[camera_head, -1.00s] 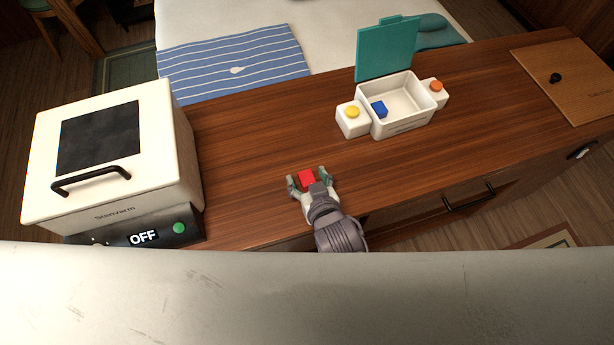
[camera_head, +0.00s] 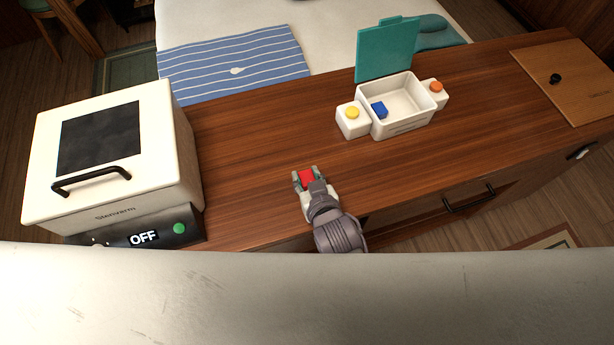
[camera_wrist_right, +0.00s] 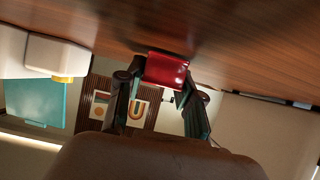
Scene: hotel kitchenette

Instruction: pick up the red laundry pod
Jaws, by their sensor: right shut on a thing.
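In the right wrist view the red pod (camera_wrist_right: 166,70) sits between the two dark fingers of the right gripper (camera_wrist_right: 163,80), close to the wood surface. I cannot tell whether the pod is clear of the counter. My left gripper is not in view.
A white box (camera_head: 405,127) with an open teal lid (camera_head: 387,48) holds a blue block (camera_head: 379,109). White blocks with yellow (camera_head: 352,112) and orange (camera_head: 436,86) tops flank it. A white appliance (camera_head: 118,190) reading OFF stands left. The counter between is clear.

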